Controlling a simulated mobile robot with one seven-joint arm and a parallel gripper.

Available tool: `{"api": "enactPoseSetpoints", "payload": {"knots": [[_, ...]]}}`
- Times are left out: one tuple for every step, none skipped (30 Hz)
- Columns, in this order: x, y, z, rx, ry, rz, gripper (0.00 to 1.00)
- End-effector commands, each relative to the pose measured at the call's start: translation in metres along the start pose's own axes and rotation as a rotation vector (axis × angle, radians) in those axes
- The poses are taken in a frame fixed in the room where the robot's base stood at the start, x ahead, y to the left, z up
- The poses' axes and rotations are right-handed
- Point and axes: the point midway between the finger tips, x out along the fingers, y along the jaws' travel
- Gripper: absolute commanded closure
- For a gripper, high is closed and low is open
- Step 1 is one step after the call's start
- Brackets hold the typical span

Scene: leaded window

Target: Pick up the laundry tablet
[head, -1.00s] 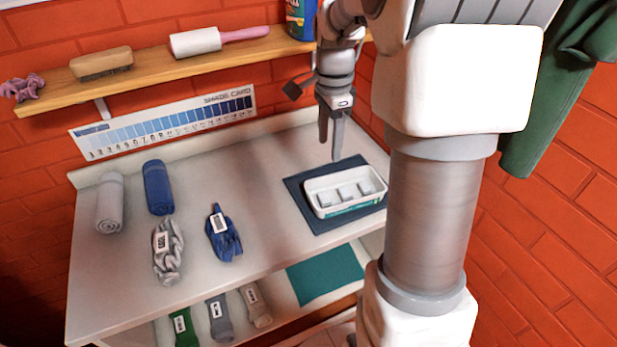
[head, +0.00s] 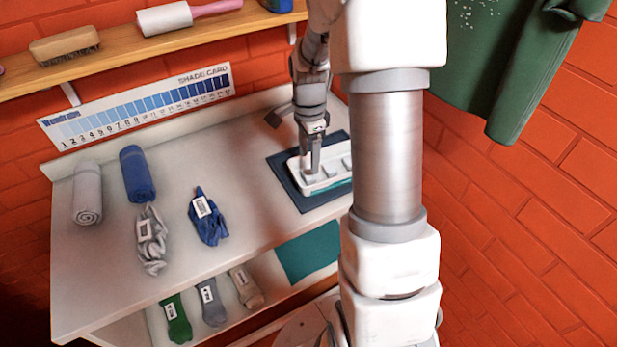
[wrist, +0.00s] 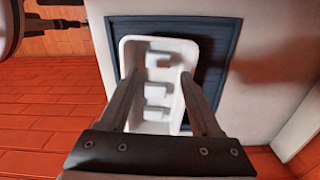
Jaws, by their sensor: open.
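Several pale, block-shaped laundry tablets sit in a row in a white tray (head: 322,188). In the wrist view one tablet (wrist: 157,60) is at the far end of the tray (wrist: 190,52), another (wrist: 155,93) is in the middle, and a third (wrist: 155,114) is nearest me. My gripper (head: 311,172) points down at the left part of the tray. In the wrist view my gripper (wrist: 160,76) is open, its fingers on either side of the tray's middle with nothing held. I cannot tell whether the fingertips touch a tablet.
The tray stands on a dark blue mat (head: 285,178) on the white table. Rolled towels (head: 137,175), a twisted grey cloth (head: 151,240) and a tagged blue cloth (head: 208,217) lie left. A wall shelf (head: 110,65) is above. The table between is clear.

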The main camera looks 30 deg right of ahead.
Motion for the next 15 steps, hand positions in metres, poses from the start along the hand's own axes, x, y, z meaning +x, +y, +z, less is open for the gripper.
{"api": "enactPoseSetpoints", "payload": {"knots": [[0.004,0.001,0.000,0.000,-0.001,0.002,0.35],[0.007,0.001,0.001,0.000,-0.001,0.003,0.35],[0.013,0.002,0.001,0.000,-0.001,0.004,0.35],[0.017,0.003,0.001,0.000,-0.001,0.004,0.35],[0.022,0.003,0.002,0.000,-0.001,0.006,0.35],[0.029,0.004,0.003,0.000,-0.001,0.005,0.35],[0.033,0.005,0.003,0.000,-0.002,0.006,0.35],[0.038,0.004,0.003,0.000,-0.002,0.005,0.35],[0.043,0.004,0.003,0.000,-0.001,0.004,0.35],[0.046,0.004,0.003,0.000,-0.001,0.004,0.35],[0.048,0.004,0.003,0.000,-0.001,0.004,0.35],[0.050,0.003,0.002,0.000,0.000,0.002,0.35],[0.051,0.003,0.002,0.000,0.000,0.001,0.35],[0.052,0.003,0.002,0.000,0.000,0.001,0.35],[0.052,0.003,0.002,0.000,0.001,0.001,0.35]]}}
